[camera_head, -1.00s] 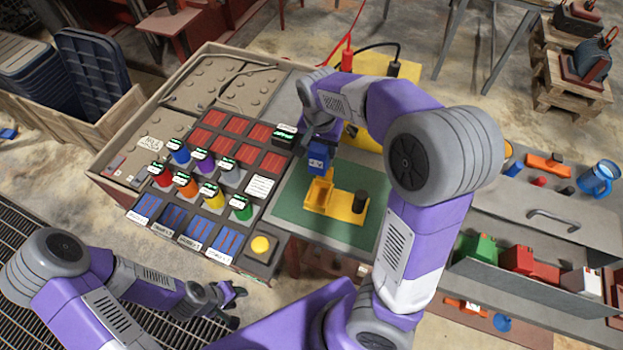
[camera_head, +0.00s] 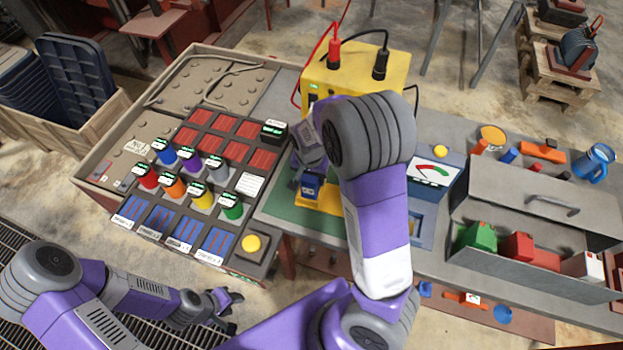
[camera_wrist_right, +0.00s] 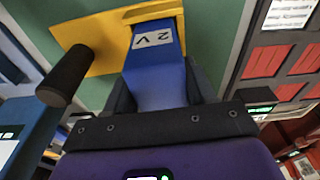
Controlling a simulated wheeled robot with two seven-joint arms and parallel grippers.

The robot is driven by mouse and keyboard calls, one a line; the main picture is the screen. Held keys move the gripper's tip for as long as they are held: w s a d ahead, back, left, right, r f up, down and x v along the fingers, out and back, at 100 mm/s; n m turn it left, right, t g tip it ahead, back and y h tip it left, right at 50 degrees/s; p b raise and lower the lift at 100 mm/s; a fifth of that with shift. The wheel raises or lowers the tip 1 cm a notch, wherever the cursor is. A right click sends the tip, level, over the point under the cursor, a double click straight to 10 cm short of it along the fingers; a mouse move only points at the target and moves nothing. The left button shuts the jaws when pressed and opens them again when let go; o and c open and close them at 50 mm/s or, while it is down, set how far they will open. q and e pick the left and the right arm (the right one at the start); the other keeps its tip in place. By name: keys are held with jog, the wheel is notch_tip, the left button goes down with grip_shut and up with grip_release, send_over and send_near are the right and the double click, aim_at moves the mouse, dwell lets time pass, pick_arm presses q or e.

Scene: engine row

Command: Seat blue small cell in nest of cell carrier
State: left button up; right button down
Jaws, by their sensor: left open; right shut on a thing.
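The blue small cell (camera_head: 311,186) is in the jaws of my right gripper (camera_wrist_right: 160,92); in the wrist view the cell (camera_wrist_right: 160,72) shows a white "2 V" label. The yellow cell carrier (camera_head: 329,202) lies on the green mat, partly hidden by the cell and my right arm. In the wrist view the cell's far end overlaps the raised end of the carrier (camera_wrist_right: 98,33); I cannot tell whether it is inside the nest or above it. A black cylinder (camera_wrist_right: 68,70) stands at the carrier's other end. My left gripper (camera_head: 233,312) is open and empty, low at the front.
The green mat (camera_head: 290,213) has bare room left of the carrier. A rack of coloured cells (camera_head: 188,185) stands to the left, with a yellow button (camera_head: 252,243) at its front. A yellow box with cables (camera_head: 362,72) stands behind, a meter (camera_head: 433,172) to the right.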

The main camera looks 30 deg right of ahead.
jog(key=shift+f, duration=0.65)
jog(key=shift+f, duration=0.15)
jog(key=shift+c, duration=1.9)
grip_release()
jog(key=r+p, duration=0.1)
jog(key=r, duration=0.3)
jog(key=r+p, duration=0.1)
jog(key=r, duration=0.3)
jog(key=s+a+r+p, duration=0.1)
jog(key=r, duration=0.3)
jog(key=shift+r, duration=0.15)
